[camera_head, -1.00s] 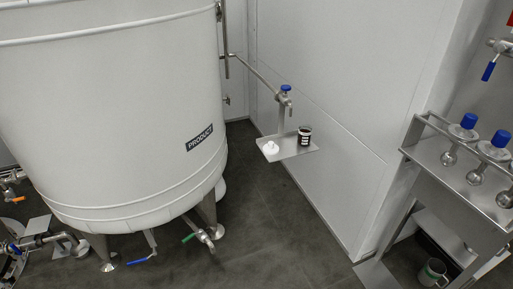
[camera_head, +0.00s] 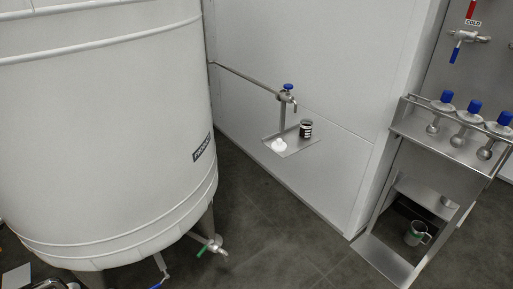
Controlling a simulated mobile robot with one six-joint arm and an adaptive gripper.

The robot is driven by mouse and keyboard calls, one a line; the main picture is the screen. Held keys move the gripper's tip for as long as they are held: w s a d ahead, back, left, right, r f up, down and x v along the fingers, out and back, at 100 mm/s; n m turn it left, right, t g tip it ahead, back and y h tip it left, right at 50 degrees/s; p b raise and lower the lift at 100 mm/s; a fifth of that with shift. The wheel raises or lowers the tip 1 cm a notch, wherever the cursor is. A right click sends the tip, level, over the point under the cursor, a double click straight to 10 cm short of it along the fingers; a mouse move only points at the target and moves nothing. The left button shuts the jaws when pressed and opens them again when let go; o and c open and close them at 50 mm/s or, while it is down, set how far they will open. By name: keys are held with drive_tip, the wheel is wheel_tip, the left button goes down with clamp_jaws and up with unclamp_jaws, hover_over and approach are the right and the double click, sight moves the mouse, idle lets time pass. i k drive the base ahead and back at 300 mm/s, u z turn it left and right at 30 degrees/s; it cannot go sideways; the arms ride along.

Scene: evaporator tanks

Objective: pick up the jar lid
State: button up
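A small white object (camera_head: 279,146), which looks like the jar lid, lies on a small metal shelf (camera_head: 297,151) below a blue-handled tap. It is too small to make out in detail. A dark jar or cup (camera_head: 306,129) with a pale label stands on the same shelf, right of the white object and apart from it. My gripper is not in view.
A large white product tank (camera_head: 110,130) fills the left. The blue-handled tap (camera_head: 287,93) and its pipe reach over the shelf. A steel rack (camera_head: 400,128) with blue-capped flasks (camera_head: 473,111) stands right, a mug (camera_head: 416,232) low in it. The dark floor (camera_head: 270,230) between is clear.

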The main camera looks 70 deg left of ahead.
sight(278, 145)
drive_tip(key=z, duration=0.05)
drive_tip(key=k, duration=1.05)
drive_tip(key=u, duration=2.35)
drive_tip(key=i, duration=1)
drive_tip(key=u, duration=0.05)
